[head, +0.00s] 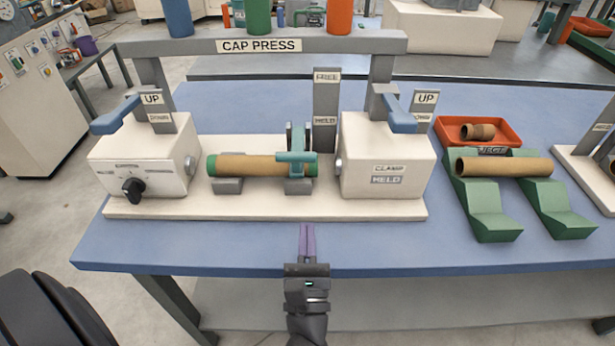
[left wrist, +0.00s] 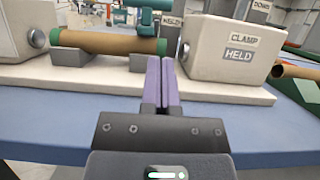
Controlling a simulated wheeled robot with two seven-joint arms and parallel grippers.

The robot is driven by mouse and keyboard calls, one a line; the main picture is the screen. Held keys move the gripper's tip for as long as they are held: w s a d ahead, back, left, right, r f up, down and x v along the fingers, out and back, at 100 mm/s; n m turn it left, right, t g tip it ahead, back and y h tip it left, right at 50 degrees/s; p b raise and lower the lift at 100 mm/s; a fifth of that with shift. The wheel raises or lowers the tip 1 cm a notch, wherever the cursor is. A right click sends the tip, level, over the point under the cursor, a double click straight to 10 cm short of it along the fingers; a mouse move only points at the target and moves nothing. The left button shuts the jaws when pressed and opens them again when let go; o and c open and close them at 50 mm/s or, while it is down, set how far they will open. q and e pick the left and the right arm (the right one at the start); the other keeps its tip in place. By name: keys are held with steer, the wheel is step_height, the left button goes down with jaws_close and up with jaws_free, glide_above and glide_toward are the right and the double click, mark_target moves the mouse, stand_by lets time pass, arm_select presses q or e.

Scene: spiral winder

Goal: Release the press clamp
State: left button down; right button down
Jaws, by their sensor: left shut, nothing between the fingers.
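The cap press stands on a cream base plate (head: 250,208) on the blue table. A brown tube (head: 245,167) with green ends lies on grey cradles between two cream blocks. A teal clamp (head: 296,160) lies across the tube near its right end. A grey post (head: 326,105) behind it is marked FREE above and HELD below. The right block (head: 385,155) carries a CLAMP HELD sign (head: 387,180). My left gripper (head: 307,230), with purple fingers, is shut and empty in front of the base plate. It also shows in the left wrist view (left wrist: 161,85), below the tube.
Two blue levers, left (head: 116,115) and right (head: 398,114), stand by UP signs on the blocks. A black knob (head: 132,188) is on the left block. Green rests (head: 490,210) hold another tube (head: 505,167) at right, before an orange tray (head: 510,136).

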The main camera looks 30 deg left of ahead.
steer(key=shift+s, duration=0.15)
arm_select(q)
steer(key=shift+w+a+r, duration=0.1)
steer(key=shift+w+a, duration=0.05)
steer(key=shift+w, duration=0.1)
steer(key=x, duration=0.8)
steer(key=shift+w+a+r+p, duration=0.1)
steer(key=shift+w+r+p, duration=0.05)
steer(key=shift+w+p, duration=0.15)
steer(key=shift+w+a+r, duration=0.15)
steer(key=shift+w+a, duration=0.05)
steer(key=shift+w, duration=0.05)
arm_select(e)
steer(key=shift+w+r, duration=0.35)
steer(key=shift+w, duration=0.1)
